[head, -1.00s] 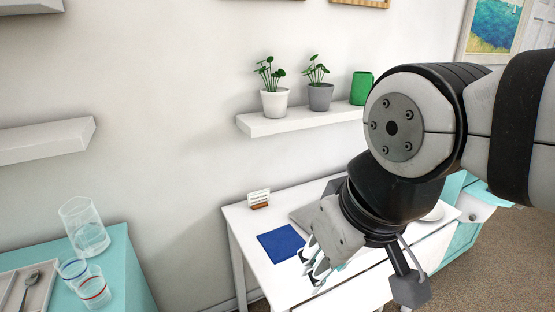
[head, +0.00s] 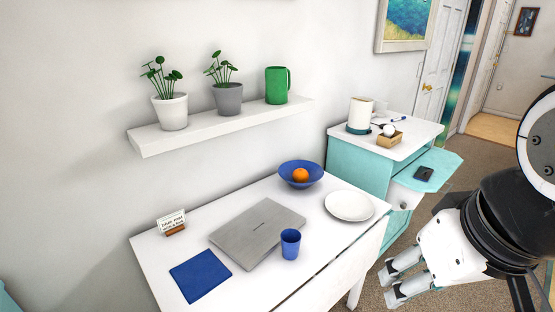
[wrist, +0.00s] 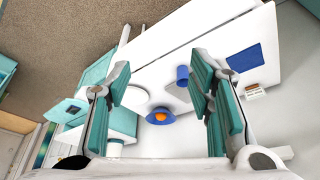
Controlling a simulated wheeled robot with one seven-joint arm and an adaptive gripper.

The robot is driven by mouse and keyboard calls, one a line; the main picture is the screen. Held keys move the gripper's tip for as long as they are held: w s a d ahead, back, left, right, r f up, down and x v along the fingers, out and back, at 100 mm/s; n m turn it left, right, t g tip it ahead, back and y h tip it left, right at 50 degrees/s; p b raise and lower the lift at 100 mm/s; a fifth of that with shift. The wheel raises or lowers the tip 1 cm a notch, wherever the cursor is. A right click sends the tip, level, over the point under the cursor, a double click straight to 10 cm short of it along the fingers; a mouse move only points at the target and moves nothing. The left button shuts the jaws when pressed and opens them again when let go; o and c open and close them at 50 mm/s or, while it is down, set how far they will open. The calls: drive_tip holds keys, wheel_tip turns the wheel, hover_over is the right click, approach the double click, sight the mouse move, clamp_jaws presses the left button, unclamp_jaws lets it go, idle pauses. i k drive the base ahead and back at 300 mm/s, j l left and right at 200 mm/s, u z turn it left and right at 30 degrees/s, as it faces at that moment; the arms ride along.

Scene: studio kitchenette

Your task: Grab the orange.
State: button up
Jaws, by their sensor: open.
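The orange (head: 300,175) lies in a blue bowl (head: 287,178) at the back of the white table (head: 190,270) in the head view. In the wrist view the orange (wrist: 160,117) and the bowl (wrist: 150,113) show small and far off between the fingers. My gripper (head: 390,285) is at the lower right of the head view, in front of the table and apart from the bowl. In the wrist view my gripper (wrist: 160,95) has its fingers spread wide with nothing between them.
Near the bowl are a white plate (head: 349,206), a blue cup (head: 290,244) and a laptop (head: 257,232). A shelf (head: 220,124) with plants hangs above. A teal cabinet (head: 358,165) stands right.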

sight(300, 175)
drive_tip(key=u, duration=0.3)
drive_tip(key=i+l+u, duration=0.15)
drive_tip(key=l+u, duration=0.25)
drive_tip(key=i+l+u, duration=0.1)
drive_tip(key=l+u, duration=0.8)
drive_tip(key=l, duration=3.35)
